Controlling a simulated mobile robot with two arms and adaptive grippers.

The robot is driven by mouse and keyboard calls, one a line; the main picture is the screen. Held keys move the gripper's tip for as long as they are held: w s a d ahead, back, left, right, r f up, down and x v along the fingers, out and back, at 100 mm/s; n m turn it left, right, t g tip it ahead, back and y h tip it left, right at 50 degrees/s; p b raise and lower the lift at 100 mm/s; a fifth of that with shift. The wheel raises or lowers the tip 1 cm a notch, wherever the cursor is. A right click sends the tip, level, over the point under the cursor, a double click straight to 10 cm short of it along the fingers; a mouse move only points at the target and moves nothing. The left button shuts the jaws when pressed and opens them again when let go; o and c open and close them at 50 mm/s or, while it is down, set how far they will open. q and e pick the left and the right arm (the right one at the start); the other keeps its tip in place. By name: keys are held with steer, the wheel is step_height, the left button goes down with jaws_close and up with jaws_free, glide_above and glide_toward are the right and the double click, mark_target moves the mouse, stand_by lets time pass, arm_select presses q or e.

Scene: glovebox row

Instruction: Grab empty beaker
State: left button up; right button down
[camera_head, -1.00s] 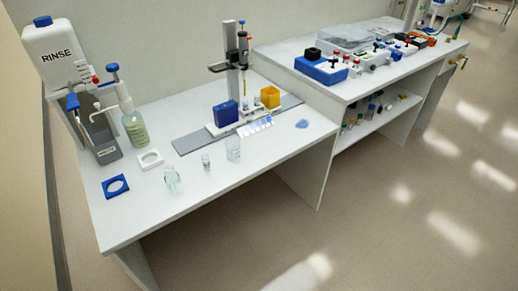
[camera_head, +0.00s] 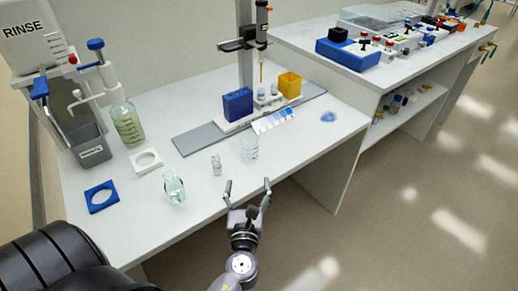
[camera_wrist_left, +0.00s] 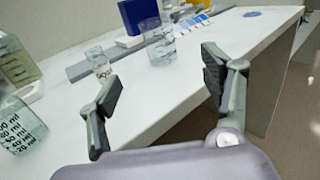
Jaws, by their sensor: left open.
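A clear, empty-looking beaker (camera_head: 249,147) stands upright on the white bench near its front edge. In the left wrist view the beaker (camera_wrist_left: 160,48) is beyond the gap between the fingers, nearer the top. My left gripper (camera_head: 247,184) is open and empty at the bench's front edge, with its fingers pointing towards the beaker and not touching it. Its two fingers (camera_wrist_left: 160,76) also show spread in the left wrist view. My right gripper is not in view.
A small glass vial (camera_head: 216,165) stands left of the beaker, and a clear glass vessel (camera_head: 174,188) farther left. A blue-and-white strip card (camera_head: 272,121) lies behind the beaker. A blue box (camera_head: 238,104) and a yellow box (camera_head: 289,86) stand farther back. Bench to the beaker's right is clear.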

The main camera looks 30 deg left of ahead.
mark_target(249, 151)
arm_select(q)
steer(key=shift+w+a+r+p, duration=0.2)
steer(key=shift+w+a, duration=0.1)
steer(key=shift+w, duration=0.25)
steer(key=shift+w+a+r+p, duration=0.15)
steer(key=shift+w+a, duration=0.1)
steer(key=shift+w, duration=0.3)
steer(key=x, duration=0.8)
steer(key=shift+w+a+f+p, duration=0.15)
steer(key=shift+f+p, duration=0.05)
steer(key=shift+p, duration=0.2)
steer(key=shift+x, duration=3.15)
steer(key=shift+a+f, duration=0.1)
steer(key=shift+a, duration=0.1)
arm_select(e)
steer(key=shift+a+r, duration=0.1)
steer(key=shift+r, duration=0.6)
arm_select(q)
steer(key=shift+c, duration=0.6)
steer(key=c, duration=0.9)
